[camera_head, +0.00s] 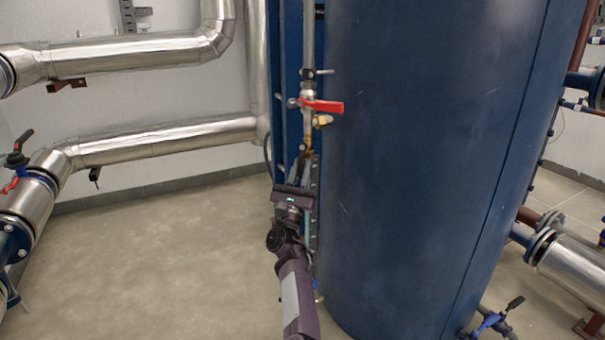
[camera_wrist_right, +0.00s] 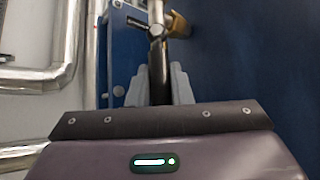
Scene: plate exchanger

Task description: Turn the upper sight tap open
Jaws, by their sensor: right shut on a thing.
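A tap with a red lever (camera_head: 322,106) sits on the upright pipe in front of the blue tank in the head view. Its lever points right, across the pipe. A brass fitting (camera_head: 322,121) is just below it. My right gripper (camera_head: 306,157) is below this tap, its fingers pointing up along the pipe. In the right wrist view the gripper (camera_wrist_right: 160,85) is shut on a dark upright bar (camera_wrist_right: 158,75), which leads up to a metal fitting. I cannot tell whether this bar belongs to a tap. My left gripper is not in view.
The large blue tank (camera_head: 420,150) stands close on the right of my right arm. Shiny pipes (camera_head: 165,140) run along the wall at left. The floor (camera_head: 150,260) at left is clear. Another valve with a black handle (camera_head: 22,142) is at the far left.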

